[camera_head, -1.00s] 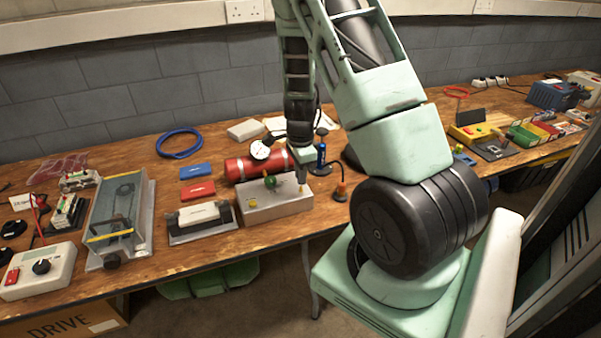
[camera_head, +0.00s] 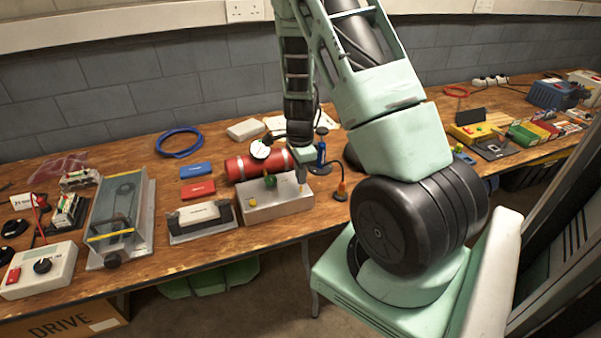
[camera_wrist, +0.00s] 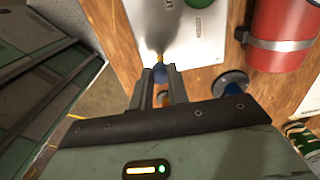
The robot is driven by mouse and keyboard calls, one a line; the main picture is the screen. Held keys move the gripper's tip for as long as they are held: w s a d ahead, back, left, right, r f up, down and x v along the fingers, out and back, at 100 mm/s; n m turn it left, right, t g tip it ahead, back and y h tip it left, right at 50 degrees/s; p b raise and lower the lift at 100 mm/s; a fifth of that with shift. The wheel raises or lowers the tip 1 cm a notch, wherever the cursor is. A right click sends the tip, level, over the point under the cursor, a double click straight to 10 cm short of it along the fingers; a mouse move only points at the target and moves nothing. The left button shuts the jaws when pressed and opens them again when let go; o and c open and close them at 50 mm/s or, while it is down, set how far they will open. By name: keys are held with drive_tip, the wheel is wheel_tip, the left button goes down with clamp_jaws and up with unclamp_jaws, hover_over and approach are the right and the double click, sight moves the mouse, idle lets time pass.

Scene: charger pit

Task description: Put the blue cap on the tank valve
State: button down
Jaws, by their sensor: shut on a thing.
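The blue cap (camera_wrist: 160,73) is between the fingertips of my gripper (camera_wrist: 160,76) in the wrist view. A brass-coloured stub (camera_wrist: 160,57) shows just beyond it; whether the cap touches the stub I cannot tell. In the head view my gripper (camera_head: 302,176) points down over the right end of a grey box (camera_head: 275,207), where the small orange-yellow stub (camera_head: 302,189) stands. The cap cannot be made out in that view. The red tank (camera_head: 240,167) lies behind the box and also shows at the right of the wrist view (camera_wrist: 283,25).
A gauge (camera_head: 261,149) stands by the tank. A blue upright cylinder (camera_head: 321,157) and an orange-topped piece (camera_head: 341,189) stand close right of my gripper. Bare bench shows at the front right.

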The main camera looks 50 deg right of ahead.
drive_tip(key=shift+f+b, duration=1.1)
drive_tip(key=shift+f, duration=0.35)
drive_tip(key=c, duration=1.3)
unclamp_jaws()
drive_tip(key=shift+r, duration=0.1)
wheel_tip(320, 180, up, 17)
drive_tip(key=shift+r+p, duration=0.15)
drive_tip(key=shift+p, duration=0.7)
